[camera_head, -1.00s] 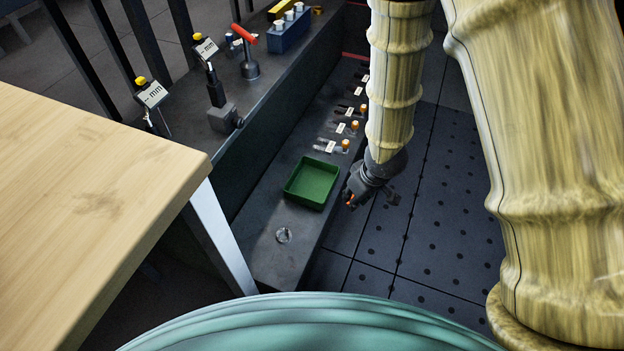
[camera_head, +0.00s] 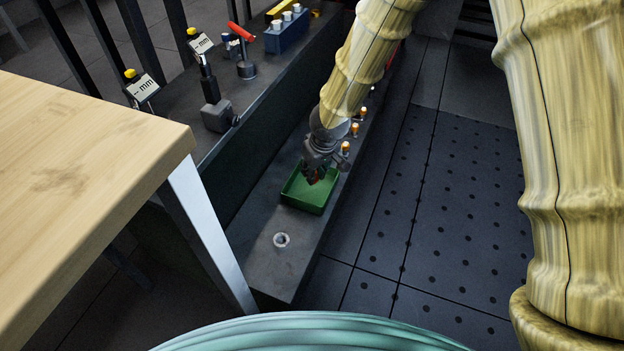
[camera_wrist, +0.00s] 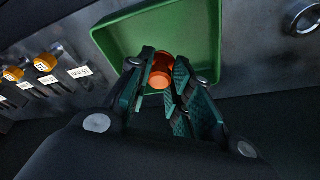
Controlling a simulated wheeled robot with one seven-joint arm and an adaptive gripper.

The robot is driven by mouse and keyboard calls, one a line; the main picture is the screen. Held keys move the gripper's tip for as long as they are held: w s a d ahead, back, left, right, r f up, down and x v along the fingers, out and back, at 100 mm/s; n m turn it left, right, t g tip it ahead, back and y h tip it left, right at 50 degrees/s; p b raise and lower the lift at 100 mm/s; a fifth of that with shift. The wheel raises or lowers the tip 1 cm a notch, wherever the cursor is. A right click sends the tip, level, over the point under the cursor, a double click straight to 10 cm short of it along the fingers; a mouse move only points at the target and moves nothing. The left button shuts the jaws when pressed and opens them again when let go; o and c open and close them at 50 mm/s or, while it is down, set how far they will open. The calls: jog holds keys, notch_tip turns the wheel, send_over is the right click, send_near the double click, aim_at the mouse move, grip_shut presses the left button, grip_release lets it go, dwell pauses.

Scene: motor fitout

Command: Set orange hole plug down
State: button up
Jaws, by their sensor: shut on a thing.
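My gripper (camera_head: 316,173) is over the green tray (camera_head: 304,199) on the grey ledge. In the wrist view, my gripper (camera_wrist: 160,82) is shut on the orange hole plug (camera_wrist: 161,70), which sits between the two fingertips. The green tray (camera_wrist: 205,30) lies behind the plug in that view. Whether the plug touches the tray floor cannot be told. In the head view the plug is hard to make out, and my gripper hides the back part of the tray.
A metal ring (camera_head: 281,240) lies on the ledge in front of the tray. Several orange-topped gauges (camera_wrist: 45,62) with labels stand beside the tray. A wooden table (camera_head: 90,180) is at left. Gauge stands (camera_head: 213,100) and a blue block (camera_head: 287,35) are on the higher shelf.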

jog(key=shift+w+a, duration=0.25)
notch_tip(320, 180, down, 4)
jog(key=b, duration=0.3)
jog(key=shift+r, duration=0.2)
jog(key=o, duration=0.8)
jog(key=shift+f, duration=0.1)
jog(key=shift+o, duration=0.2)
jog(key=p+v, duration=0.6)
jog(key=v, duration=0.6)
jog(key=shift+s, duration=0.1)
